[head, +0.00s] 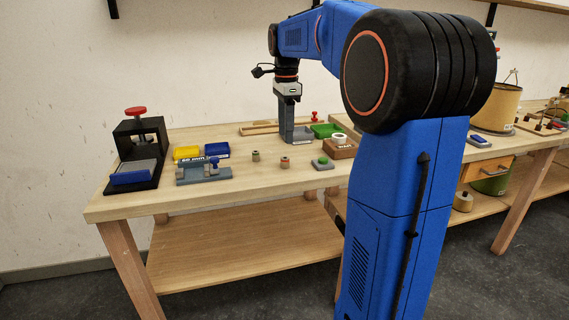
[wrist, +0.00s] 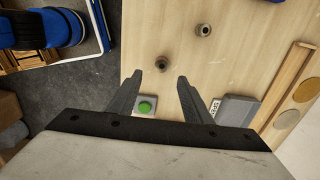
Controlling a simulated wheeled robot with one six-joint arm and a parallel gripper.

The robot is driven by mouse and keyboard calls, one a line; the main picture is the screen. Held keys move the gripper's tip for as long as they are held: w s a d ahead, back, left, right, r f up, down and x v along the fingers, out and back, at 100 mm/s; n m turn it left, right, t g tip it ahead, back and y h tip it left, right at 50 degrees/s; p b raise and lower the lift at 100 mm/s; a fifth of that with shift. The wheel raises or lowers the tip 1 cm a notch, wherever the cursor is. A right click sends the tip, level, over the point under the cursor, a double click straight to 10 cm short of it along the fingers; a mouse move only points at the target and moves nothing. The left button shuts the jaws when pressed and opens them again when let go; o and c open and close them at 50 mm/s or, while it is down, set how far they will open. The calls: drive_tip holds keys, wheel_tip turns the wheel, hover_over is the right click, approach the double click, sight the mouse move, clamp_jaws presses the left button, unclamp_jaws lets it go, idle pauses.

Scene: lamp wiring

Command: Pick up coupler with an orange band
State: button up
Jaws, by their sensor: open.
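Two small couplers stand upright on the workbench. The nearer-right coupler (head: 285,162) shows a reddish-orange tint, likely its band; in the wrist view it (wrist: 162,64) lies just beyond the gap between my fingertips. The other coupler (head: 256,156) looks brownish-olive and stands to its left; in the wrist view it is farther up and right (wrist: 203,30). Band colours are hard to tell in the wrist view. My gripper (wrist: 160,79) is open and empty. In the head view my gripper (head: 288,138) hangs pointing down, behind the couplers.
A grey block with a green button (head: 322,163) sits right of the couplers, close to my left finger in the wrist view (wrist: 146,105). A grey-blue fixture (head: 204,172), yellow and blue bins and a black press (head: 140,150) stand left. A wooden box (head: 340,148) is right.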

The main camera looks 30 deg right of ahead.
sight(285, 158)
drive_tip(key=shift+w+f, duration=0.2)
drive_tip(key=shift+f, duration=4.5)
drive_tip(key=c, duration=1.1)
